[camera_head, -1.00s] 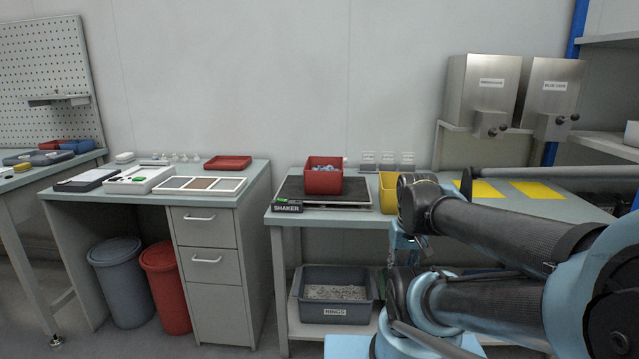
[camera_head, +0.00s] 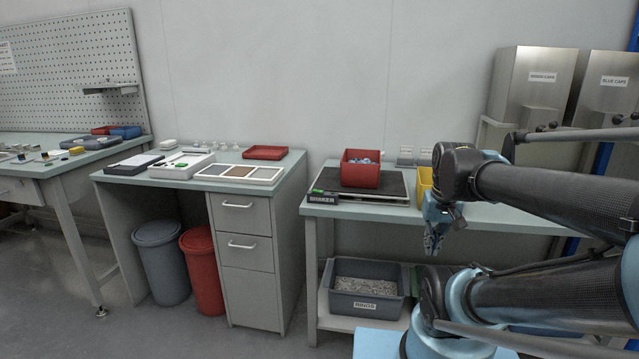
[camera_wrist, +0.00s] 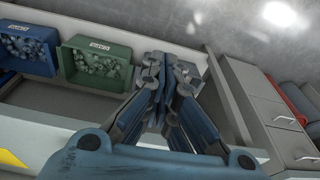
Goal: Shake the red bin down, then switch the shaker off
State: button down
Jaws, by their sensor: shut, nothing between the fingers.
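The red bin (camera_head: 360,174) sits upright on the dark plate of the shaker (camera_head: 396,187), with blue-grey parts showing inside. The shaker's front box carries a label (camera_head: 323,198) and a small green spot at its left end. My gripper (camera_head: 431,250) hangs pointing down in front of the bench edge, to the right of and lower than the red bin, apart from it. Its fingers are together and empty. The wrist view shows the closed fingers (camera_wrist: 165,62) too; the red bin and the shaker are not recognisable there.
A yellow bin (camera_head: 424,184) stands right of the shaker, partly behind my arm. A grey rings bin (camera_head: 366,290) is on the lower shelf. The wrist view shows a green bin (camera_wrist: 97,62) and a blue bin (camera_wrist: 28,47) of parts. A drawer desk (camera_head: 245,250) stands left.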

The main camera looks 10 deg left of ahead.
jog(key=w+a+r, duration=0.5)
jog(key=w+r, duration=0.3)
jog(key=w, duration=0.1)
notch_tip(320, 180, up, 9)
jog(key=g+y, duration=0.1)
jog(key=g, duration=0.1)
send_over(318, 191)
jog(key=w, duration=0.2)
jog(key=shift+s+d+f+m, duration=0.1)
jog(key=shift+d+m, duration=0.2)
jog(key=shift+d, duration=0.05)
jog(key=shift+f, duration=0.1)
jog(key=f, duration=0.4)
jog(key=a+f, duration=0.1)
jog(key=f, duration=0.8)
jog(key=shift+a+f, duration=0.3)
jog(key=shift+f, duration=0.05)
jog(key=shift+d, duration=0.1)
